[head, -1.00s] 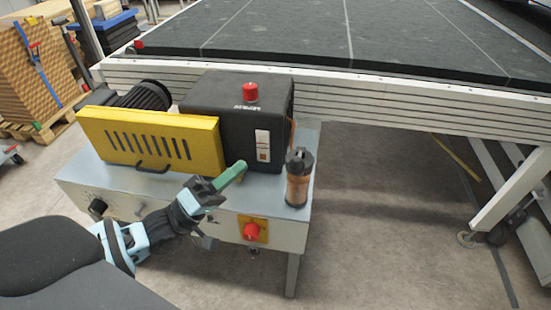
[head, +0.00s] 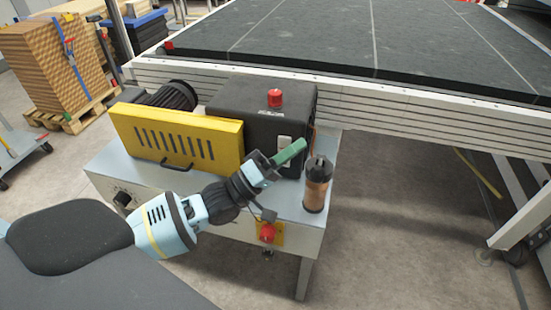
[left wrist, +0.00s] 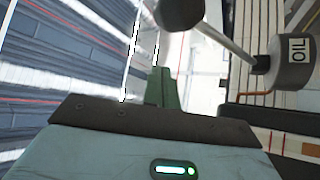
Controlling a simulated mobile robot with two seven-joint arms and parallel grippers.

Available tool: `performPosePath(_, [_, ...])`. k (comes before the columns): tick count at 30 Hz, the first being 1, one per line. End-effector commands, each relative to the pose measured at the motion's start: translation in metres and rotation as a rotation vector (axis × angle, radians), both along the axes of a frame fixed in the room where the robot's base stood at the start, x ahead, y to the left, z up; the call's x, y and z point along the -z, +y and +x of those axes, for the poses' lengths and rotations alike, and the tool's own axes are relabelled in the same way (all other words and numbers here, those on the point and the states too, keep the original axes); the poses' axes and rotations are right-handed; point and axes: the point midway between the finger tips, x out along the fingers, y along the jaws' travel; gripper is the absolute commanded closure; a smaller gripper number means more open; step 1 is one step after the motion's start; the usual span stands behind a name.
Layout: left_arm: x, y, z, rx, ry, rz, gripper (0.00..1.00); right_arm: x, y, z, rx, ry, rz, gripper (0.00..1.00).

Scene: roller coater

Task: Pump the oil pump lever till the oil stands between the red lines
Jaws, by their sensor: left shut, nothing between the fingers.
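An upright cylinder with a black top and amber-brown body (head: 316,186) stands at the right end of the machine's base. In the left wrist view, a dark round housing marked OIL (left wrist: 289,65) shows at right. A metal lever rod (left wrist: 226,40) runs from it to a black knob (left wrist: 180,12) at the top edge. My left gripper (head: 291,153) is shut and empty, its green fingers just left of the cylinder's top. Its fingertips (left wrist: 162,88) are apart from the lever in the left wrist view. I cannot make out the oil level or red lines. My right gripper is out of view.
A black box with a red cap (head: 262,112) stands behind my left gripper. A yellow slotted guard (head: 177,140) is to its left. A red knob on a yellow plate (head: 267,234) is below.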

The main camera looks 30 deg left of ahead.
Motion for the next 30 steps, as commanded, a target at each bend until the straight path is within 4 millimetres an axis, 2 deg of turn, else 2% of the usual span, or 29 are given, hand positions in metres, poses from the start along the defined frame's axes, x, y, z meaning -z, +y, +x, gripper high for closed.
performPosePath(1, [-0.007, -0.004, 0.006, 0.000, -0.005, -0.002, 1.00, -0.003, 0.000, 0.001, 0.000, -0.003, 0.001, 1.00])
performPosePath(12, [0.017, -0.027, -0.015, 0.001, 0.001, 0.000, 1.00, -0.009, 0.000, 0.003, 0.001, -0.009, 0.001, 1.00])
performPosePath(25, [0.019, -0.029, -0.017, 0.001, 0.000, 0.001, 1.00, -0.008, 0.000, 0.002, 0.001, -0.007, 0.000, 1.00])
performPosePath(30, [0.023, -0.029, -0.019, 0.001, -0.014, 0.005, 1.00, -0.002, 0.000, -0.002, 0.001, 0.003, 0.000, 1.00])
